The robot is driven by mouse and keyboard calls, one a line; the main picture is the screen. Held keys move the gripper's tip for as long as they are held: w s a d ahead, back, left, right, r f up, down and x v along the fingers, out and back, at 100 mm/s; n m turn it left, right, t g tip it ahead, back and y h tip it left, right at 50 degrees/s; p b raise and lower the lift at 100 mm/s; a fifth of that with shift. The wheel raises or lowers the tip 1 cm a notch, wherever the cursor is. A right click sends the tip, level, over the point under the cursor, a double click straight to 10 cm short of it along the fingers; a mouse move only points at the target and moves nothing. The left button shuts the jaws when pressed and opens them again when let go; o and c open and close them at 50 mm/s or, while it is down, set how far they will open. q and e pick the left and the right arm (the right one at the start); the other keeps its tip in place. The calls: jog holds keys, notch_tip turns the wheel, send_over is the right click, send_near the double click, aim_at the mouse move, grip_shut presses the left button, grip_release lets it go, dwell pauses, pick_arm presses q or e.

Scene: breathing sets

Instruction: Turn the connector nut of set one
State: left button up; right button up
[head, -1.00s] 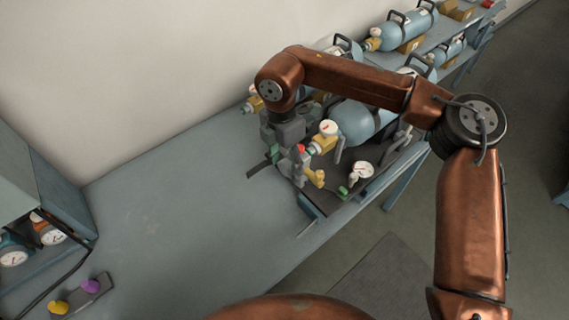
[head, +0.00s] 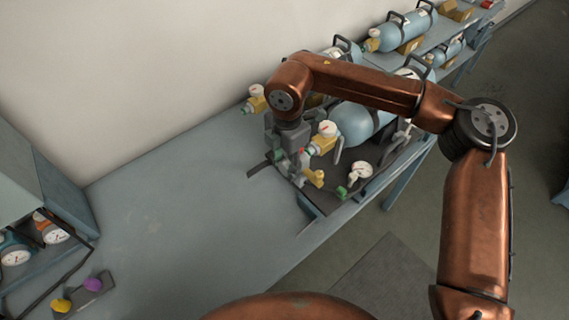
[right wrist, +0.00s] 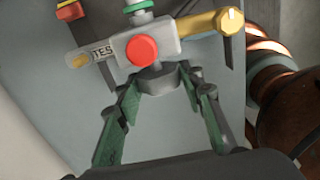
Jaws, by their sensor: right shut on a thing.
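My right gripper (head: 289,158) points down at the front end of the nearest breathing set, whose blue cylinder (head: 352,124) lies on a dark tray. In the right wrist view its green-padded fingers (right wrist: 166,88) are shut on a grey connector nut (right wrist: 158,79). The nut sits just below a grey block (right wrist: 165,42) with a round red button (right wrist: 142,50), a yellow knob (right wrist: 229,21) and a tag of partly readable letters. In the head view the nut is hidden by the gripper. My left gripper is not in view.
A yellow valve with a white gauge (head: 327,129) stands close beside the gripper. Another gauge (head: 361,171) lies near the tray's front. A cabinet with gauges (head: 30,215) stands at far left.

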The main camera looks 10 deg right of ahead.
jog(key=shift+s+d+t+y, duration=0.1)
jog(key=shift+d+t+y, duration=0.05)
jog(key=shift+t+y, duration=0.3)
jog(key=shift+f+t+y, duration=0.15)
jog(key=shift+t+y, duration=0.2)
jog(key=shift+t, duration=0.3)
jog(key=shift+s+d+f+t+y+b, duration=0.15)
jog(key=shift+t+y+b, duration=0.35)
jog(key=shift+t+b, duration=0.4)
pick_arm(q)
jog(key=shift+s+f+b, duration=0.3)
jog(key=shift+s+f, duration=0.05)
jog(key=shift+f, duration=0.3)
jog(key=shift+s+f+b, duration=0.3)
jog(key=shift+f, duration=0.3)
pick_arm(e)
jog(key=shift+t+y, duration=0.3)
jog(key=shift+t, duration=0.1)
jog(key=shift+r, duration=0.2)
jog(key=o, duration=1.2)
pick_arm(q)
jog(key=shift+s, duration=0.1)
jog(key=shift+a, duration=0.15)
pick_arm(e)
jog(key=shift+s, duration=0.1)
